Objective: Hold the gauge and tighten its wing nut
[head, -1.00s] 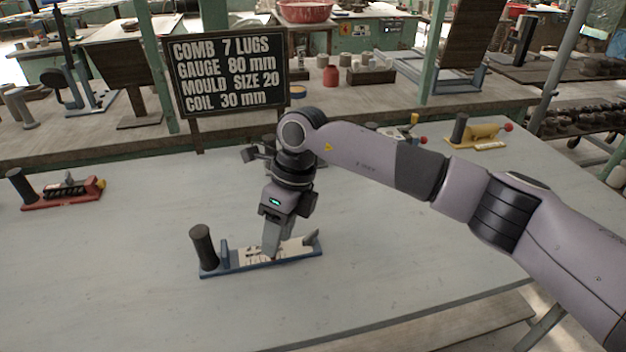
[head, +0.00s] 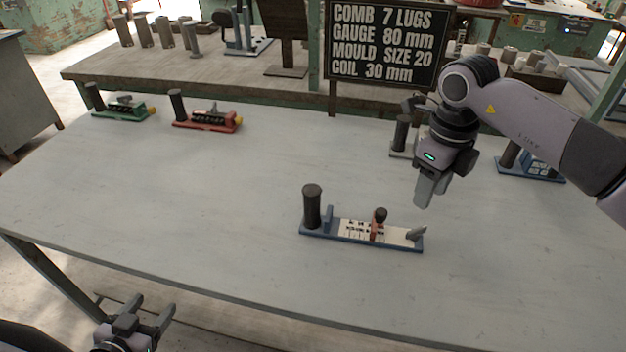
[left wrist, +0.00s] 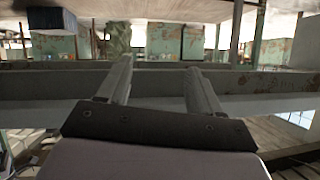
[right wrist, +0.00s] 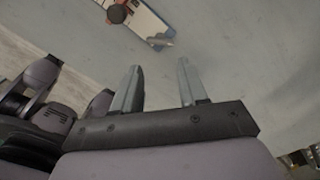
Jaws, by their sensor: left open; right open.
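The gauge (head: 350,240) lies on the table, a blue base with a white printed scale. A dark upright cylindrical handle (head: 312,206) stands at its left end. A reddish-brown slider with a dark knob (head: 380,215) sits on the scale, and a grey winged piece (head: 415,233) is at the right end. My right gripper (head: 424,200) is above and right of the gauge, open and empty. In the right wrist view the gauge (right wrist: 140,18) shows beyond the fingertips (right wrist: 158,80). My left gripper (head: 150,312) is open and empty, low at the table's front left edge; its fingers (left wrist: 158,75) show no object between them.
Similar devices stand on the table: a green one (head: 122,112) and a red one (head: 210,123) at the back left, others behind my right arm. A sign (head: 385,45) stands at the back. The table's left and front middle are clear.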

